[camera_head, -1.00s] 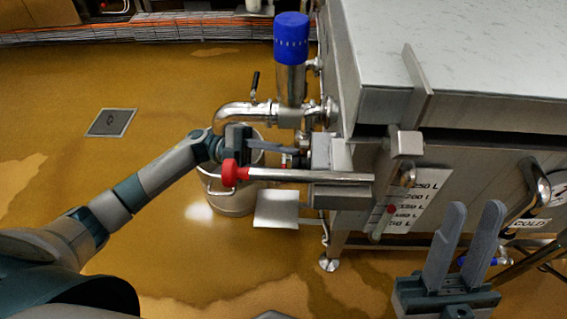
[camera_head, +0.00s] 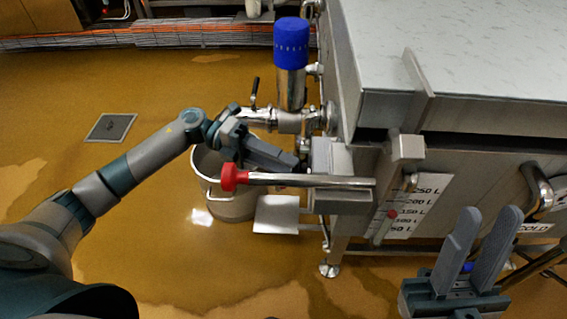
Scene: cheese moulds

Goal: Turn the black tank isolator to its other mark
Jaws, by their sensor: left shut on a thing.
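My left gripper (camera_head: 294,162) reaches in from the left at the side of the steel tank (camera_head: 450,160). Its fingers slant down to the right and are shut at a small grey housing (camera_head: 328,158) on the tank wall. The black tank isolator is largely hidden behind the fingertips, so its marks cannot be read. My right gripper (camera_head: 486,238) is open and empty at the lower right, in front of the tank, with its fingers pointing up.
A steel bar with a red knob (camera_head: 233,175) runs just below the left fingers. A blue-capped valve (camera_head: 291,42) and steel pipe stand behind. A steel pail (camera_head: 228,204) is below. A level gauge (camera_head: 417,206) is on the tank.

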